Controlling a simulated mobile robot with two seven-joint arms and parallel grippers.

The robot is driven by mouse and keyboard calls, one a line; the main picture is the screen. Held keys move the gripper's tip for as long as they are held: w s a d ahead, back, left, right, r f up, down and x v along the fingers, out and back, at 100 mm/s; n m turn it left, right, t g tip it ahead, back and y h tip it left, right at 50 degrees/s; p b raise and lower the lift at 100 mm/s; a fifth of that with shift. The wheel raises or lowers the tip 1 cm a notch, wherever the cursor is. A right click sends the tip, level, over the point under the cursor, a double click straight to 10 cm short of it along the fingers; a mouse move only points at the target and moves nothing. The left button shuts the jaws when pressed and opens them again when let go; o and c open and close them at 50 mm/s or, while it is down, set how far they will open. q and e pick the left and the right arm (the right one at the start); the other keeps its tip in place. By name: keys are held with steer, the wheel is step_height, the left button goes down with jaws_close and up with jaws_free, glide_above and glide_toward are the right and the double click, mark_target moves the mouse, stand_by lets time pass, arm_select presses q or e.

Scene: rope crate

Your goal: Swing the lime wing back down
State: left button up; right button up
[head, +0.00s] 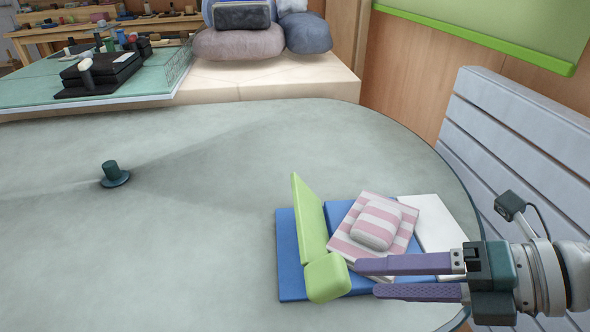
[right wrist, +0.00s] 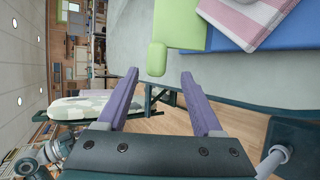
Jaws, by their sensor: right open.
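The lime wing (head: 309,222) stands raised and tilted above a blue base (head: 289,255) on the round table. A rounded lime tab (head: 327,277) is at its near end. A pink-and-white striped panel (head: 352,215) with a striped pad (head: 377,225) lies over the blue base to the right of the wing. My right gripper (head: 366,279) is open and empty, just right of the lime tab. In the right wrist view the lime tab (right wrist: 156,58) shows just beyond and between the purple fingertips, with no clear contact. My left gripper is not in view.
A white panel (head: 432,222) lies at the right of the blue base. A dark green knob (head: 113,174) stands at the left on the otherwise clear grey-green table (head: 200,210). A slatted grey bench back (head: 520,130) rises at the right, close to my right arm.

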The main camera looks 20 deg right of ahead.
mark_target(346, 272)
steer(key=shift+d+r, duration=0.1)
steer(key=shift+c, duration=0.6)
steer(key=d+r+g, duration=0.1)
steer(key=d+r+n+g+b, duration=0.1)
steer(key=d, duration=0.1)
steer(key=w+d+r+n+g+y+b, duration=0.1)
steer(key=d, duration=0.1)
steer(key=shift+r, duration=0.3)
steer(key=c, duration=0.4)
steer(key=d+r, duration=0.1)
steer(key=d+r+g+b, duration=0.1)
steer(key=d+r, duration=0.1)
steer(key=s+d+r+g, duration=0.1)
steer(key=shift+d+r+n, duration=0.15)
steer(key=shift+d+n, duration=0.2)
steer(key=shift+n, duration=0.05)
steer(key=c, duration=0.5)
steer(key=shift+s+a, duration=0.1)
steer(key=shift+a, duration=0.05)
jaws_close()
steer(key=x, duration=1.3)
steer(key=shift+s+a, duration=0.1)
steer(key=shift+a, duration=0.2)
